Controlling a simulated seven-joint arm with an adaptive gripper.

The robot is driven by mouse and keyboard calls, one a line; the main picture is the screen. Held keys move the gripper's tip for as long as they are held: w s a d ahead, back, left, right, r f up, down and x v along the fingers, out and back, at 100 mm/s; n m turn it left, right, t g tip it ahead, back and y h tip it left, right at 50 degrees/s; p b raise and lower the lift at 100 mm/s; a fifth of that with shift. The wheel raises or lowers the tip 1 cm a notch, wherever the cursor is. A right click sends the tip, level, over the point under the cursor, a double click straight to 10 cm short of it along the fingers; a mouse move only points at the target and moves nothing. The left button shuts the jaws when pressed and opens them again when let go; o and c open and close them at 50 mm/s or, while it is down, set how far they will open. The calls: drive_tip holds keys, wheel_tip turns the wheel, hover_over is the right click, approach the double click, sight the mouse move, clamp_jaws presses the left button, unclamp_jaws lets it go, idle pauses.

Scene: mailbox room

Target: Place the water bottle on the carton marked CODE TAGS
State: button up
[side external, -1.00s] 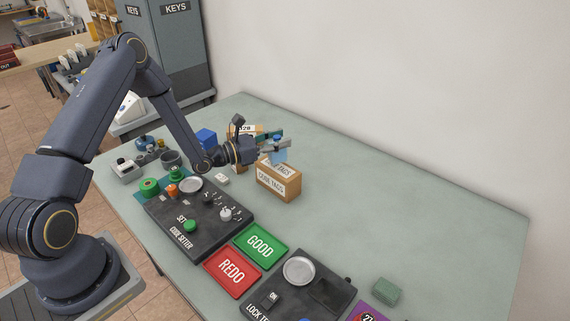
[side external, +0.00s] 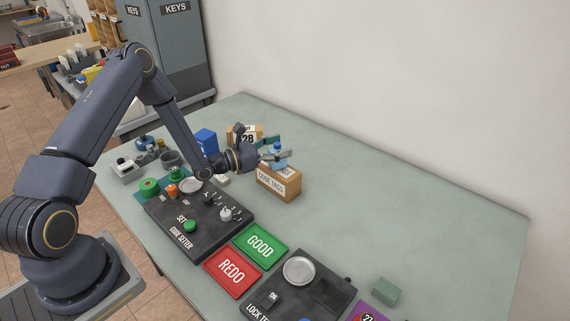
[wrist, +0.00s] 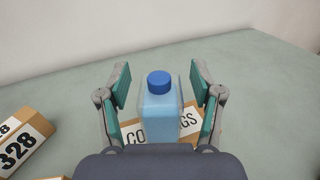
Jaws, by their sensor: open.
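The water bottle (wrist: 160,103) is light blue with a dark blue cap and stands upright on the carton marked CODE TAGS (wrist: 189,125) in the wrist view. In the side external view the water bottle (side external: 278,155) shows on top of the brown carton (side external: 279,184), partly hidden by a finger. My gripper (wrist: 161,85) is open, with a teal-padded finger on each side of the bottle and a visible gap on both sides. My gripper (side external: 272,153) is level with the bottle in the side external view.
A carton marked 328 (wrist: 20,148) stands to the left in the wrist view, behind my gripper in the side external view. The black code setter panel (side external: 198,220), green GOOD tray (side external: 261,246) and red REDO tray (side external: 232,271) lie in front. The table right of the carton is clear.

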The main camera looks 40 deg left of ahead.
drive_tip(key=shift+r, duration=0.1)
drive_tip(key=shift+s+a, duration=0.15)
drive_tip(key=shift+s, duration=0.05)
drive_tip(key=v, duration=1.1)
drive_tip(key=s+d+r+m+g+h, duration=0.3)
drive_tip(key=d+r+m+g+h, duration=0.35)
drive_tip(key=d+r+m, duration=0.3)
drive_tip(key=s+d+r+m+g+y, duration=0.2)
drive_tip(key=s+d+r+m+g, duration=0.2)
drive_tip(key=s+d+m+g, duration=0.65)
drive_tip(key=s+a+r+m+t+y, duration=0.6)
drive_tip(key=s+a+m+y, duration=0.3)
drive_tip(key=a+m+y, duration=0.2)
drive_tip(key=shift+a+r+m, duration=0.3)
drive_tip(key=shift+a+r, duration=0.05)
drive_tip(key=shift+r, duration=0.2)
